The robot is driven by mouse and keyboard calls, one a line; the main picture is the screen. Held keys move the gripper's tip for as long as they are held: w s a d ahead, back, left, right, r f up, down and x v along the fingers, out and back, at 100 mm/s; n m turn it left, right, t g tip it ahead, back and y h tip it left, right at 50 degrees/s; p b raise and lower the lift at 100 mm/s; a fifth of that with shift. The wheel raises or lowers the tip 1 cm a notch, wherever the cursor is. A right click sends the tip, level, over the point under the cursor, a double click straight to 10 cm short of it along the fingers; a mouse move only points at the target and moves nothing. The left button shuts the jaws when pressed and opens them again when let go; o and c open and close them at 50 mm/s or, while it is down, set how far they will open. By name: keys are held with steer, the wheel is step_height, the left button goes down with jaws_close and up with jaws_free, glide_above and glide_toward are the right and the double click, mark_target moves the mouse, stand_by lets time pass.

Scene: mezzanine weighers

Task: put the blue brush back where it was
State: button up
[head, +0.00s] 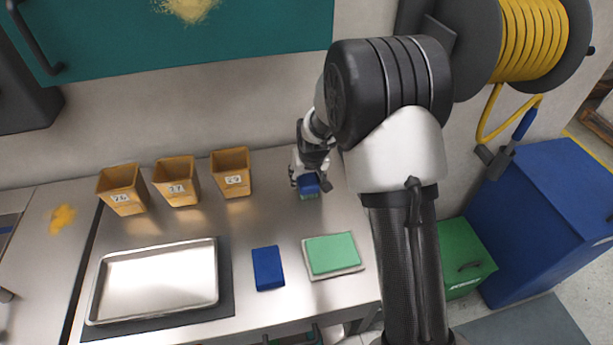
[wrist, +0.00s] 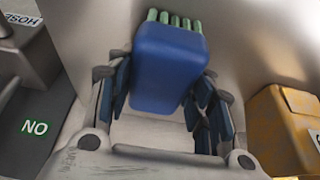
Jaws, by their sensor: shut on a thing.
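The blue brush (wrist: 168,70) is a blue block with a row of pale green bristles (wrist: 176,20) on one side. My gripper (wrist: 160,95) is shut on it, with a finger on each side of the block in the wrist view. In the head view my gripper (head: 308,176) is at the back right of the steel counter, right of the tubs. The brush (head: 308,185) shows just below the fingers, bristles toward the counter. I cannot tell whether the bristles touch the counter.
Tubs labelled 26 (head: 122,190), 27 (head: 177,182) and 29 (head: 231,173) stand along the back. A metal tray (head: 155,282) lies front left on a dark mat. A blue block (head: 267,268) and a green pad (head: 332,253) on a pale base lie in front. Bare counter lies between.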

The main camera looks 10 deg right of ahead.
steer(key=shift+f, duration=0.2)
steer(key=o, duration=1)
steer(key=shift+r, duration=0.1)
steer(key=shift+r, duration=0.5)
steer(key=s+f+p+v, duration=0.1)
steer(key=s+p+v, duration=0.15)
steer(key=v, duration=1.75)
steer(key=s+r, duration=0.2)
steer(key=s, duration=0.6)
steer(key=s+r, duration=0.3)
steer(key=s, duration=0.6)
steer(key=s+r, duration=0.2)
steer(key=s, duration=0.7)
steer(key=shift+r+p, duration=0.2)
steer(key=shift+p, duration=0.1)
